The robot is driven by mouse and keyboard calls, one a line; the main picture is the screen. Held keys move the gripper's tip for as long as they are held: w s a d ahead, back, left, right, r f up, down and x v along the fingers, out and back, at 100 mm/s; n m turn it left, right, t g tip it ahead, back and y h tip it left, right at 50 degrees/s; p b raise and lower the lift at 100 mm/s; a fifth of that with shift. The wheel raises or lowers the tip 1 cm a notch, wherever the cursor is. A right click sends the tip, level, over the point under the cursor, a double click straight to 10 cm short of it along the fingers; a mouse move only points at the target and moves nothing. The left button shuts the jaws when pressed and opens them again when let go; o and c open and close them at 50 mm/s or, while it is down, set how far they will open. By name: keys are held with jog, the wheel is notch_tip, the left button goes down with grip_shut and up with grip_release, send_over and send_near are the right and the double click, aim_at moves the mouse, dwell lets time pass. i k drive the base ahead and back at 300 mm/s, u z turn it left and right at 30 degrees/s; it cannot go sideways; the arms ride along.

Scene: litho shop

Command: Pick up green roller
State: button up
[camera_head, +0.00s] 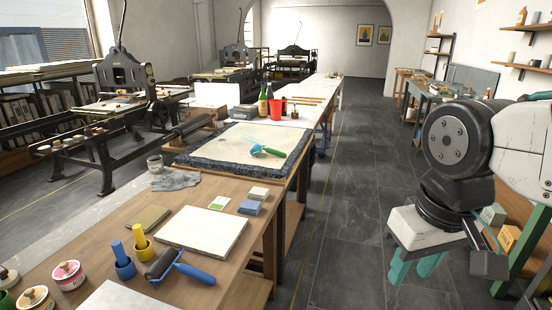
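The green roller (268,151) lies on the pale stone slab (232,142), which has a rough dark edge. Its handle is green and its head is light blue. My gripper (412,271) hangs at the right side of the view, above the floor and well to the right of the benches. Its two teal fingers point down with a gap between them, and nothing shows between them. It is far from the green roller and touches nothing that I can see.
On the near wooden bench (118,202) lie a blue-handled roller (192,270), a white slab (203,231), ink tins and blocks. A red cup (277,109) and bottles stand behind the stone slab. Presses fill the left. The aisle floor (347,195) is clear.

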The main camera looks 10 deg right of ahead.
aim_at(271, 151)
jog(key=z, duration=0.7)
jog(key=i, duration=1)
jog(key=z, duration=0.7)
jog(key=i, duration=1.55)
jog(key=u, duration=0.8)
jog(key=i, duration=0.95)
jog(key=u, duration=1.3)
jog(key=i, duration=0.35)
jog(key=u, duration=0.15)
